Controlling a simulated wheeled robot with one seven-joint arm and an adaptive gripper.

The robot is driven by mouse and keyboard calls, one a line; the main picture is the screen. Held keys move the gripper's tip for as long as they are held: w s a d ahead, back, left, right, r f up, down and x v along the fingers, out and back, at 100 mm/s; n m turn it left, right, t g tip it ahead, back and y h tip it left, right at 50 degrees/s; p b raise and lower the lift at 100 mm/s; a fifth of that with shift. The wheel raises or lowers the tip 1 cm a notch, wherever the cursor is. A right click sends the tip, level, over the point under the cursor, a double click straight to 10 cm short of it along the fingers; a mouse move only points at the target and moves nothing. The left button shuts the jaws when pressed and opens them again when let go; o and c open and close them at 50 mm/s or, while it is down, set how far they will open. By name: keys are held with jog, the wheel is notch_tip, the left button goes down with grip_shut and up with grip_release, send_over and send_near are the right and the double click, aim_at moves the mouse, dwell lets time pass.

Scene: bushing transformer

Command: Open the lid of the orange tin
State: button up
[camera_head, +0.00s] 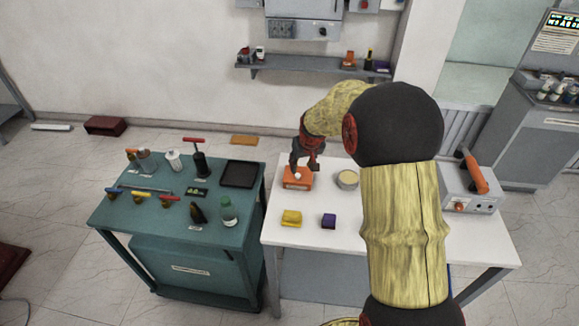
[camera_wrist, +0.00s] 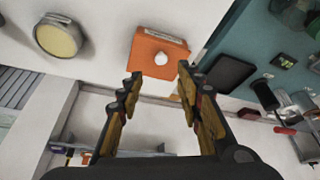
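The orange tin (camera_head: 297,178) stands on the white table, near its far left corner. It has a white knob (camera_head: 297,175) on its top. In the wrist view the orange tin (camera_wrist: 158,55) lies just beyond the fingertips, with the white knob (camera_wrist: 161,57) between their lines. The lid appears closed. My gripper (camera_wrist: 157,75) is open and empty, its two fingers spread apart and apparently clear of the tin. In the head view my gripper (camera_head: 306,165) is over the tin and hides part of it.
A round tin (camera_head: 347,179) stands right of the orange tin. A yellow block (camera_head: 291,218) and a purple block (camera_head: 328,221) lie nearer on the white table (camera_head: 365,225). The green bench (camera_head: 150,225) at left holds tools and a black tray (camera_head: 239,174). A grey device (camera_head: 470,190) stands at right.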

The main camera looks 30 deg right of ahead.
aim_at(298, 174)
jog(key=x, duration=0.8)
jog(key=shift+a+b, duration=0.2)
jog(key=shift+b, duration=0.1)
jog(key=c, duration=0.4)
grip_shut()
